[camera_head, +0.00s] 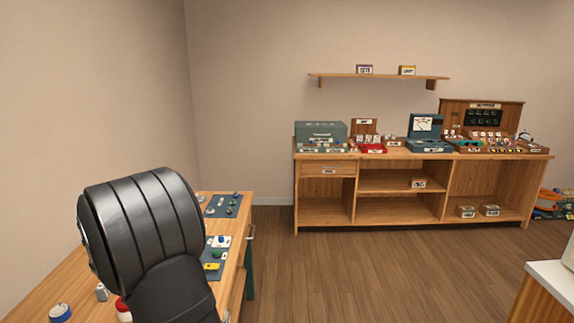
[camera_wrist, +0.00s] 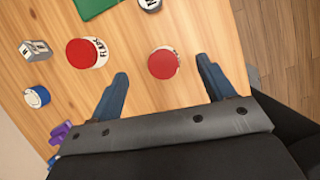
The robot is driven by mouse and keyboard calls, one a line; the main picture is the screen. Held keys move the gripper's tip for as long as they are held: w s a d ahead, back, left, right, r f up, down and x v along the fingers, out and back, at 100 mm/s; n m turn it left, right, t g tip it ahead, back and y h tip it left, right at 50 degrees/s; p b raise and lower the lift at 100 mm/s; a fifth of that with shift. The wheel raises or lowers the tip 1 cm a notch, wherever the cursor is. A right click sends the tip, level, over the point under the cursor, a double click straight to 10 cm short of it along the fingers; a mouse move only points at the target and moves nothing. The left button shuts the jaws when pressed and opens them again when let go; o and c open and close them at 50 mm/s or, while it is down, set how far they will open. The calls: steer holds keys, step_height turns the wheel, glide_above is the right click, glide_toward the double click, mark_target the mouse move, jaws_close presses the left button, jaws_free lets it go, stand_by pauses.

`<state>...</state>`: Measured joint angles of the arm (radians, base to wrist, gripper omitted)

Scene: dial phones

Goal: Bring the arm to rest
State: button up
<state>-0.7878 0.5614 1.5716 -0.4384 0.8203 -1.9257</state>
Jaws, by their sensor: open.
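My gripper (camera_wrist: 160,87) is open in the wrist view, its two blue fingers apart above a wooden table (camera_wrist: 140,25). A round red-topped thing (camera_wrist: 163,63) shows just beyond and between the fingertips; I see nothing held. My arm's dark segmented link fills the left of the head view, over the table (camera_head: 50,278); it hides the gripper and part of the table there.
A red-topped container (camera_wrist: 86,53), a blue-and-white round container (camera_wrist: 37,97), a small grey block (camera_wrist: 35,50) and purple pieces (camera_wrist: 60,132) lie near my gripper. A wooden cabinet (camera_head: 325,168) with equipment stands at the back wall. The floor (camera_head: 350,265) between is clear.

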steer(key=s+d+m+h, duration=0.1)
steer(key=s+d+m, duration=0.2)
steer(key=s+d, duration=0.3)
steer(key=d, duration=0.4)
steer(key=shift+s+f, duration=0.25)
steer(key=shift+f, duration=0.15)
steer(key=shift+o, duration=0.5)
